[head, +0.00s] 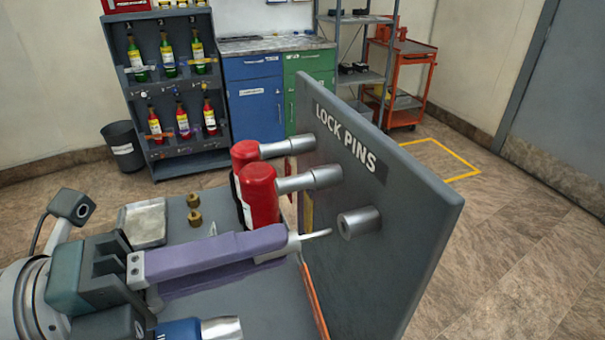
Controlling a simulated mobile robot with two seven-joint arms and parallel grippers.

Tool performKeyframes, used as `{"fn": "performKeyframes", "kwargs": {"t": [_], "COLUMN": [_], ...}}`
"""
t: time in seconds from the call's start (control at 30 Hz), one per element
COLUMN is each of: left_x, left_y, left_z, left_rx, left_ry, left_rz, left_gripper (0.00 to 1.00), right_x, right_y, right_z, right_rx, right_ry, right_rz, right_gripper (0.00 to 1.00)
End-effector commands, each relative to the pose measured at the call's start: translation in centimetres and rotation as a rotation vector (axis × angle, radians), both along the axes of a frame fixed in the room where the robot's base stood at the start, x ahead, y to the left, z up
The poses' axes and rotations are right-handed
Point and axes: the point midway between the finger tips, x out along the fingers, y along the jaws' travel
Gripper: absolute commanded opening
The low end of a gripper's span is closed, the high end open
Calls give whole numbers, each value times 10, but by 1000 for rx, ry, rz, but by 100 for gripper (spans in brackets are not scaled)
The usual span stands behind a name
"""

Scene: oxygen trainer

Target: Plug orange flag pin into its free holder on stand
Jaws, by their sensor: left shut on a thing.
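My left gripper (283,246) comes in from the left with long purple fingers. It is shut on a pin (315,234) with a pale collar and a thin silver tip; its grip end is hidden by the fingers. A narrow orange strip (313,297) shows below the pin; I cannot tell whether it is the pin's flag or an edge. The grey stand panel (420,220) reads "LOCK PINS". Its free holder (359,222) is a short silver socket. In this view the pin tip points at it, just left of its mouth, with a small gap. My right gripper is not in view.
Two red-handled things (261,195) sit at the other two silver holders (322,176), close behind my left fingers. A metal tray (142,223) and two brass fittings (194,208) lie on the grey surface. A blue item with a silver end (222,328) is at the bottom edge.

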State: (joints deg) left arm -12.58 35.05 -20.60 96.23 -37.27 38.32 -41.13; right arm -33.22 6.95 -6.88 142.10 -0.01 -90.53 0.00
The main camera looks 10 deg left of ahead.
Motion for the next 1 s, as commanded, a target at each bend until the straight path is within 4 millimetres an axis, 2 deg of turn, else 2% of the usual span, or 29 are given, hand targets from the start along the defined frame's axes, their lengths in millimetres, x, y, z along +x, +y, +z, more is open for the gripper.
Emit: {"fn": "performKeyframes", "kwargs": {"t": [1.0], "left_x": [11], "left_y": [-16], "left_z": [0], "left_rx": [-1], "left_ry": [-1], "left_rz": [1], "left_gripper": [0], "right_x": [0], "right_y": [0], "right_z": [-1], "right_rx": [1], "right_ry": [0], "right_rz": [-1], "right_gripper": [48]}}
